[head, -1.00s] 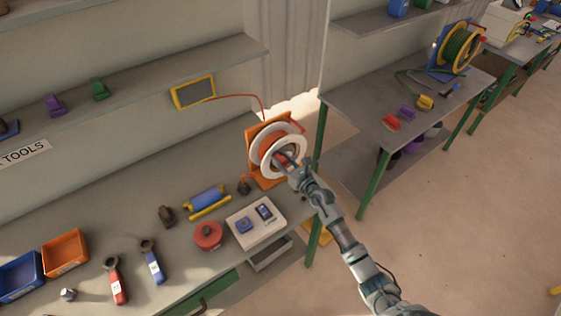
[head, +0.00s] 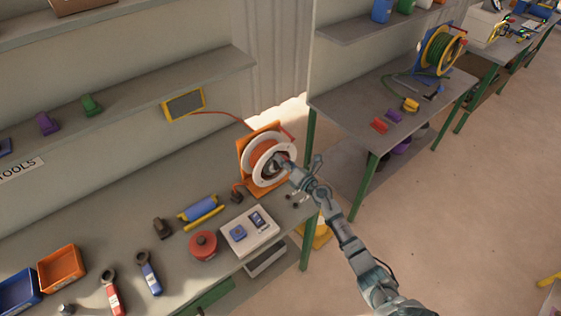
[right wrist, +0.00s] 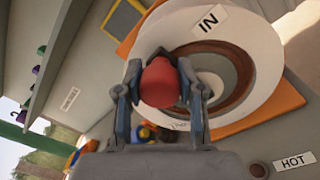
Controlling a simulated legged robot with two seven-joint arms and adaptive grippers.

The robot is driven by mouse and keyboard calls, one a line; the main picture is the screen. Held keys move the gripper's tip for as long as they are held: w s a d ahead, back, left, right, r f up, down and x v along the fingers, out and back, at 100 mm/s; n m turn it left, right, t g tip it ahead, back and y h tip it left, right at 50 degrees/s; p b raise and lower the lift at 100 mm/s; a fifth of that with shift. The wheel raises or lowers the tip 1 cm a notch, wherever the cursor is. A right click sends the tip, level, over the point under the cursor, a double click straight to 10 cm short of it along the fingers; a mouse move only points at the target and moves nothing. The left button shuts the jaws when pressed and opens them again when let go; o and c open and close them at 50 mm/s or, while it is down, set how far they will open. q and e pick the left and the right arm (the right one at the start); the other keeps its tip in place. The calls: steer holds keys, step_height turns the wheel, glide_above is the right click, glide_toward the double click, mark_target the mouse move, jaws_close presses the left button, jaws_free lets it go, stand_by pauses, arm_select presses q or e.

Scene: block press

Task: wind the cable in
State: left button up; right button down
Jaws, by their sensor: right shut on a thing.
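The cable reel (head: 262,150) has white flanges and an orange stand, at the right end of the near bench. An orange-red cable (head: 222,114) runs from it to a yellow-framed wall panel (head: 184,104). In the right wrist view the white reel face (right wrist: 262,28) bears a label reading "IN" (right wrist: 210,19). My right gripper (head: 284,165) is at the front of the reel. In the right wrist view its fingers are shut on a red knob (right wrist: 160,84), in front of the reel face. The knob is hidden in the head view. My left gripper is out of view.
A red round tin (head: 203,246), a pale switch box (head: 250,233) and a blue roller (head: 198,207) lie left of my right arm. Floor is open at right.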

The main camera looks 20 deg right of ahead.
steer(key=shift+d+f, duration=0.2)
steer(key=shift+f, duration=0.05)
steer(key=c, duration=0.7)
jaws_free()
steer(key=shift+d, duration=0.1)
steer(key=v, duration=1.2)
steer(key=shift+w, duration=0.1)
